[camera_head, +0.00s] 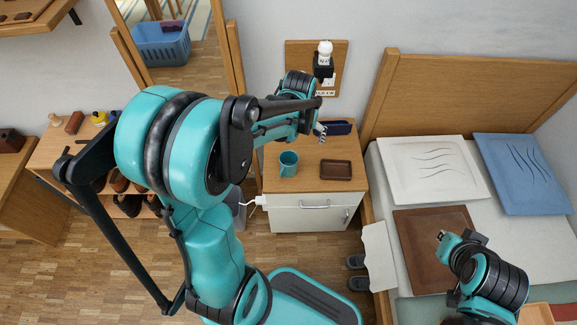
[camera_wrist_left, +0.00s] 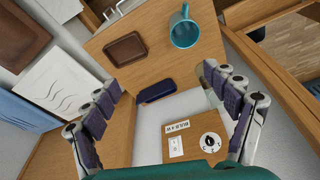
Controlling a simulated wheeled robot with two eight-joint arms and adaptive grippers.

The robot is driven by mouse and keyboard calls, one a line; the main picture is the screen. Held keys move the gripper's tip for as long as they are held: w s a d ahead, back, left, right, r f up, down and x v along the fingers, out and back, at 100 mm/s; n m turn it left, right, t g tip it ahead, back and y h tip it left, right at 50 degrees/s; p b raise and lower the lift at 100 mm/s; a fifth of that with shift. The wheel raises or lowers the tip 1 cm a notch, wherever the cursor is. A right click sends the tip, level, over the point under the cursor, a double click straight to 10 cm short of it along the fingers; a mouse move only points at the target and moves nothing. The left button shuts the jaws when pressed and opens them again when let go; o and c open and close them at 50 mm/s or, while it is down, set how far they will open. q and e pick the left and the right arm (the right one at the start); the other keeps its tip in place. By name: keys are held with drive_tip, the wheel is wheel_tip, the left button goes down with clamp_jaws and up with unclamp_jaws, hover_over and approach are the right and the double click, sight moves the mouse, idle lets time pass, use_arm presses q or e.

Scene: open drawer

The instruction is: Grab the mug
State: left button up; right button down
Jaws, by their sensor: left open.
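The teal mug (camera_head: 288,164) stands upright on the wooden top of the bedside cabinet (camera_head: 325,184), near its left side. In the left wrist view the mug (camera_wrist_left: 184,30) is at the top, beyond the fingertips, with its opening and handle showing. My left gripper (camera_head: 318,130) is over the back of the cabinet, behind and right of the mug, and not touching it. In the left wrist view my left gripper (camera_wrist_left: 162,84) is open, with nothing between its fingers. My right gripper (camera_head: 442,236) is over the bed, far from the mug; its jaws are unclear.
A brown tray (camera_head: 336,170) lies right of the mug, and a dark blue case (camera_head: 339,128) lies at the cabinet's back. A wall board (camera_wrist_left: 206,128) with a socket and switch is close behind. The bed (camera_head: 475,190) stands right. The cabinet's drawer (camera_head: 300,204) appears shut.

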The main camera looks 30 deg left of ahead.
use_arm(q)
drive_tip(key=w+a+f+n+g, duration=0.15)
drive_tip(key=w+a+f, duration=0.25)
drive_tip(key=f, duration=0.6)
drive_tip(key=g+b, duration=0.1)
approach(289, 160)
drive_tip(key=s+d, duration=0.2)
drive_tip(key=s, duration=0.1)
drive_tip(key=f+b, duration=0.2)
drive_tip(key=f, duration=0.1)
drive_tip(key=f+b, duration=0.1)
drive_tip(key=shift+s+a+f, duration=0.15)
drive_tip(key=shift+a+f, duration=0.15)
drive_tip(key=shift+a, duration=0.05)
drive_tip(key=shift+r, duration=0.15)
drive_tip(key=c, duration=1.5)
